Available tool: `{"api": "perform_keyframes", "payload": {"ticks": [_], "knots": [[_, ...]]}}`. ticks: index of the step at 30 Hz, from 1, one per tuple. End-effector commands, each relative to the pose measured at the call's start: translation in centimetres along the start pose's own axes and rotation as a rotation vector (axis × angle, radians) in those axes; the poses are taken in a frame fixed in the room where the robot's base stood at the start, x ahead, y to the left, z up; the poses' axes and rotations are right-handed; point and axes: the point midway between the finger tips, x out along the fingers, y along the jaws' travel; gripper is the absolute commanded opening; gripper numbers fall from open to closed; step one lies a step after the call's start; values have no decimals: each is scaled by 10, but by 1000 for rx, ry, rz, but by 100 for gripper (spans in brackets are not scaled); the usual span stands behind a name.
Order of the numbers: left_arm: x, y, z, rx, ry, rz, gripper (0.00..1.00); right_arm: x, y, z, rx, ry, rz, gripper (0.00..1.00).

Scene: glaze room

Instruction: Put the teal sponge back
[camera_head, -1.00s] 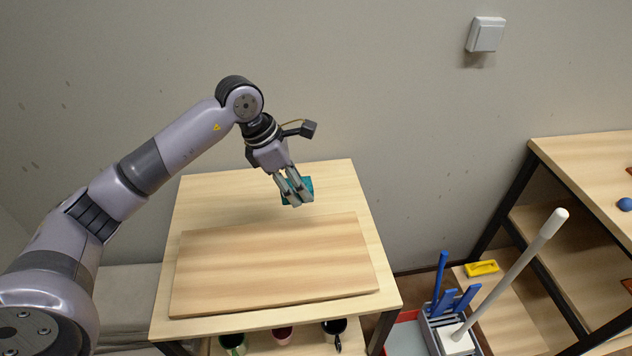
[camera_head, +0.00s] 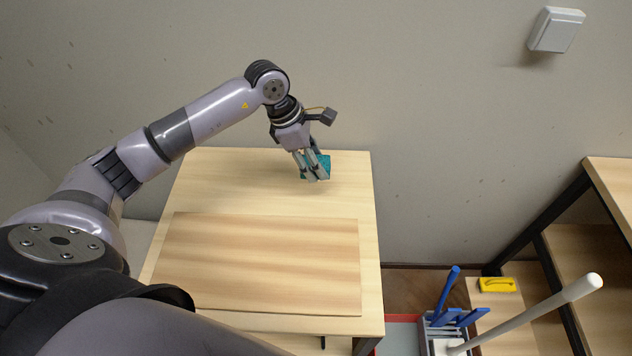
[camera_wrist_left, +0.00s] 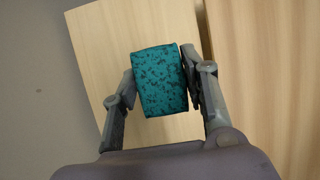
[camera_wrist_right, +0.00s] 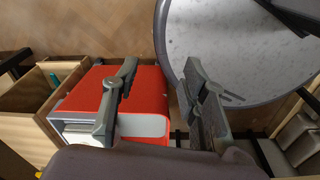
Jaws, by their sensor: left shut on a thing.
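The teal sponge (camera_head: 324,162) shows at the fingers of my left gripper (camera_head: 316,178), over the back right part of the light wooden table (camera_head: 240,178). In the left wrist view the dark-speckled sponge (camera_wrist_left: 160,82) sits between the two fingers, which are shut on it. I cannot tell whether its underside touches the tabletop. My right gripper (camera_wrist_right: 160,75) shows only in its own wrist view, with its fingers apart and nothing held between them.
A wooden board (camera_head: 260,262) lies on the table's front part. To the right stand a caddy with blue-handled tools (camera_head: 440,325), a white-handled tool (camera_head: 540,310), a yellow item (camera_head: 496,285) and a shelf unit. A red box (camera_wrist_right: 150,92) and a round grey-rimmed surface (camera_wrist_right: 235,50) lie below my right gripper.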

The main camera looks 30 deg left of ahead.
Motion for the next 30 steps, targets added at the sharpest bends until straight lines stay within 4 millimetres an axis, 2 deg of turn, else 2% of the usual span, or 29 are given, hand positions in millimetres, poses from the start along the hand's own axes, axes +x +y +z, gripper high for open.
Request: {"api": "perform_keyframes", "payload": {"ticks": [1, 6, 11, 18, 30], "knots": [[10, -2, -4, -3, 2, -6, 15, -8, -1, -2, 0, 3, -1, 40], [40, -1, -16, -1, 1, -3, 15, -15, 1, -10, 0, 15, 1, 40], [52, 0, -21, -1, 0, -2, 15, -17, 5, -14, -1, 21, 5, 40], [83, -1, -34, -1, -1, -2, 15, -27, 9, -14, 0, 18, 11, 40], [92, 0, -38, 1, 0, 1, 15, -24, 10, -11, 0, 14, 12, 40]]}}
